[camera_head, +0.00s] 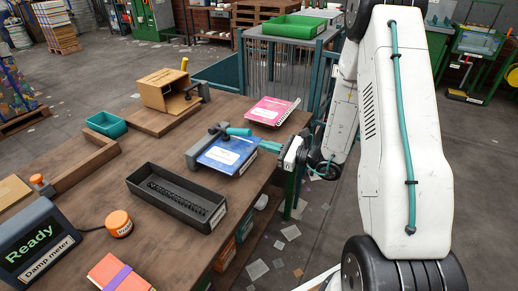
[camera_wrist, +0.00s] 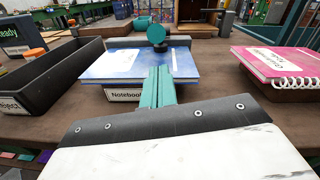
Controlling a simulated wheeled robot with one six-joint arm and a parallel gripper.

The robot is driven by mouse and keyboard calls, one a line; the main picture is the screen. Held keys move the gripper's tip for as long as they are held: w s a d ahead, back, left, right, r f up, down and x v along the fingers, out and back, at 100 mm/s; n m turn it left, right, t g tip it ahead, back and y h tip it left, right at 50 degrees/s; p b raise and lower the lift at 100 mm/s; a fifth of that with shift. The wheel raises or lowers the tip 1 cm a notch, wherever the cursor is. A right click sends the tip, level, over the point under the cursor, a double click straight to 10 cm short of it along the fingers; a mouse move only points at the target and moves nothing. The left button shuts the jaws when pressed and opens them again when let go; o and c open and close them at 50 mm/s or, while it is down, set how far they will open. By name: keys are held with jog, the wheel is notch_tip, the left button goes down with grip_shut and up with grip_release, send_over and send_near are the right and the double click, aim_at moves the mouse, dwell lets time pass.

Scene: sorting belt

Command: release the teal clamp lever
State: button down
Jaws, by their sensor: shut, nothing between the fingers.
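The teal clamp lever (camera_head: 238,131) sticks out from a grey clamp (camera_head: 212,136) over a blue notebook (camera_head: 226,151). In the wrist view the lever's round teal end (camera_wrist: 155,33) faces me, above the far side of the blue notebook (camera_wrist: 110,64). My gripper (camera_head: 264,144) has teal fingers, shut and empty. In the wrist view its fingertips (camera_wrist: 160,70) overlap the notebook's near edge, short of the lever. They look apart from the lever; whether they touch the notebook I cannot tell.
A pink notebook (camera_head: 272,110) lies nearby, to the right in the wrist view (camera_wrist: 280,60). A long black tray (camera_head: 150,204) stands on the other side. A damp meter (camera_head: 38,240) reading "Ready", an orange knob (camera_head: 119,223) and a teal bin (camera_head: 107,124) are on the table.

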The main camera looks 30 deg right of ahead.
aim_at(249, 146)
jog(key=x, duration=0.7)
